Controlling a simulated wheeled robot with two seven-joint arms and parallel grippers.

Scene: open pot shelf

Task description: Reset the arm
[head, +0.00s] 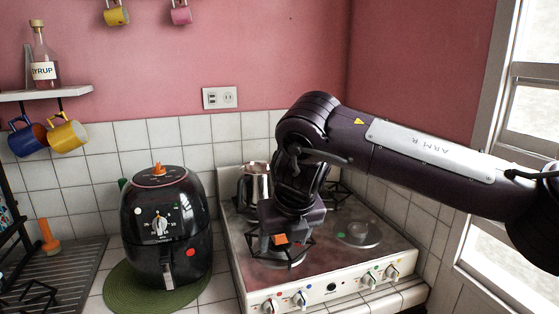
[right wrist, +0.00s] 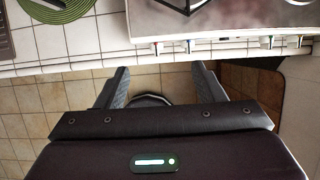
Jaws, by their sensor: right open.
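My right arm comes in from the right of the head view, bent at the elbow, with its forearm hanging down in front of the stove (head: 330,270). My right gripper (head: 288,256) points downward and overlaps the stove top in the picture. In the right wrist view the same gripper (right wrist: 162,86) has its two fingers spread wide apart with nothing between them. Tiled floor and a dark rounded shape show beyond the fingers. My left gripper does not show clearly in any view.
A black air fryer (head: 166,225) stands on a green round mat (head: 122,291), left of the stove. A metal pot (head: 254,184) is at the stove's back left, close to my arm. Mugs hang under a shelf (head: 45,93). A window is at the right.

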